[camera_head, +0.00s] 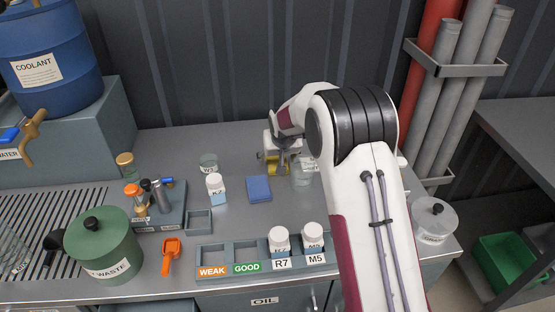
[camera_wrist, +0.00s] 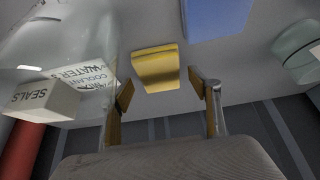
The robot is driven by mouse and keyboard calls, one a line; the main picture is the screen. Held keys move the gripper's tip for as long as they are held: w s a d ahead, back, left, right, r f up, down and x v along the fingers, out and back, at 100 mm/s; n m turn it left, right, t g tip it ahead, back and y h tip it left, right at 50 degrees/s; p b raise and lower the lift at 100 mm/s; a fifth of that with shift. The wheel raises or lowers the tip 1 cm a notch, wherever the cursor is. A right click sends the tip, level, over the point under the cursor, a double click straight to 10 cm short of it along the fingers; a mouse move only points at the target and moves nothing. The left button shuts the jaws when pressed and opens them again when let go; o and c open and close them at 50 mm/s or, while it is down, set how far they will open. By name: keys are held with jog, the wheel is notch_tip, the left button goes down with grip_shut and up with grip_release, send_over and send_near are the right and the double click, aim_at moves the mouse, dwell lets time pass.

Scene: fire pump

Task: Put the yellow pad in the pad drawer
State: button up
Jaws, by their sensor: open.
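The yellow pad (camera_wrist: 156,66) lies flat on the grey bench top in the wrist view, just beyond and roughly between my fingertips. My gripper (camera_wrist: 161,88) is open and empty, with one finger on each side and a gap to the pad. In the head view my gripper (camera_head: 274,163) is low over the back of the bench, and yellow shows beside its fingers; I cannot tell there which part is pad. A drawer front marked OIL (camera_head: 265,300) shows at the bench's front edge. I cannot make out a drawer marked for pads.
A blue pad (camera_head: 258,188) lies in front of my gripper. A WEAK/GOOD rack (camera_head: 240,255) and a green waste pot (camera_head: 103,245) are nearer the front.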

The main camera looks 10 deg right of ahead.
jog(key=v, duration=1.1)
jog(key=shift+r, duration=0.2)
jog(key=shift+s, duration=0.1)
dwell(0.5)
jog(key=s+d+r, duration=0.2)
jog(key=s+r, duration=0.5)
jog(key=s, duration=0.4)
jog(key=s+d+r, duration=0.2)
jog(key=s+r, duration=0.4)
jog(key=s, duration=0.5)
jog(key=s+d+f, duration=0.1)
jog(key=s+f, duration=0.1)
jog(key=s, duration=1.9)
jog(key=shift+s+d, duration=0.15)
jog(key=shift+d, duration=0.25)
